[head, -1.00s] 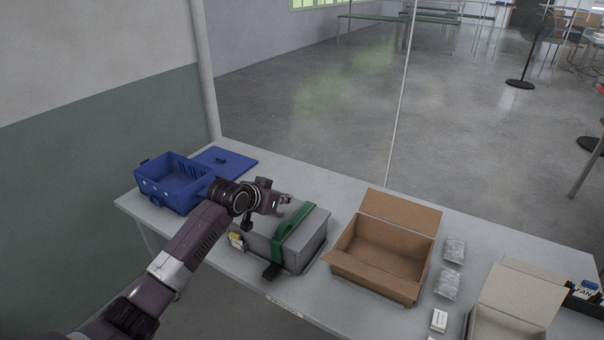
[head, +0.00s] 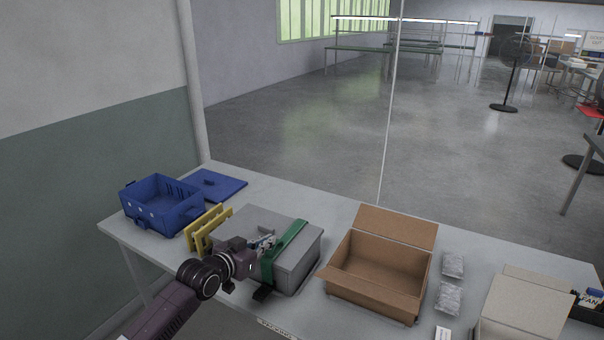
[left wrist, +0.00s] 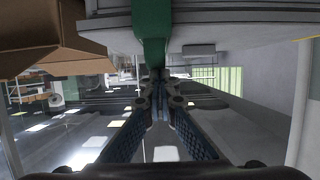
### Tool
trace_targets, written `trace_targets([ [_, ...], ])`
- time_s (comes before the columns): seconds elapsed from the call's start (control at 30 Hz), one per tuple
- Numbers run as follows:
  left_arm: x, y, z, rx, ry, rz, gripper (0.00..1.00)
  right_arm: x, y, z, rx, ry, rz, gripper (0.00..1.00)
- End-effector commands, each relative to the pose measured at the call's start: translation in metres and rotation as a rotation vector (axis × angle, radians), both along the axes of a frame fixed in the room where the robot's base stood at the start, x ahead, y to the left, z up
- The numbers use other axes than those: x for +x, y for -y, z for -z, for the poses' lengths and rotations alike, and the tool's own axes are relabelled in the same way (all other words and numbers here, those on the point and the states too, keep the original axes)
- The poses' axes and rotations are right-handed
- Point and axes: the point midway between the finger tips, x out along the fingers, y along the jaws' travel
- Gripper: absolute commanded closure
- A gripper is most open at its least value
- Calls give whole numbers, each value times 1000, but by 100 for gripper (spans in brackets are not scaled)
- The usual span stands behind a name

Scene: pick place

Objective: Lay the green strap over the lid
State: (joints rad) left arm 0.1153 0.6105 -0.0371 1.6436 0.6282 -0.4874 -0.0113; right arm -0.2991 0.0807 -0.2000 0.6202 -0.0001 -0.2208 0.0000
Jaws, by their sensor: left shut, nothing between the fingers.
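A grey box with a flat grey lid (head: 238,222) stands on the table. The green strap (head: 290,240) lies across the right part of the lid from the back edge to the front and hangs down the front side. A black piece (head: 262,294) is at its lower front end. My left gripper (head: 268,242) is shut and empty, at the front left of the strap. In the left wrist view the shut fingertips (left wrist: 158,78) are close to the hanging green strap (left wrist: 152,28); whether they touch it I cannot tell. My right gripper is not in view.
A blue crate (head: 130,203) and its blue lid (head: 228,186) are at the left. Yellow frames (head: 196,238) stand left of the grey box. An open cardboard box (head: 372,298) is to the right, then clear packets (head: 450,297) and a pale box (head: 520,310).

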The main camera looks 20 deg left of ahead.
Motion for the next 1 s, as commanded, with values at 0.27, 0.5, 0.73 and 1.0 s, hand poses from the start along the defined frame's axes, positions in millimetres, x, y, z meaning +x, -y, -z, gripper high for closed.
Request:
trace_targets([
  [0.27, -3, 1, 9, -1, -20, 2, 100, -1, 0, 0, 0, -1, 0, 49],
  [0.5, 2, 2, 11, -2, -23, 3, 100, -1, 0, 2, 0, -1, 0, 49],
  [0.73, 12, 3, 11, -2, -23, 2, 100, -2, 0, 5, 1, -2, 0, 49],
  [1.0, 15, 4, -4, -1, -22, 2, 100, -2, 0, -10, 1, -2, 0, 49],
])
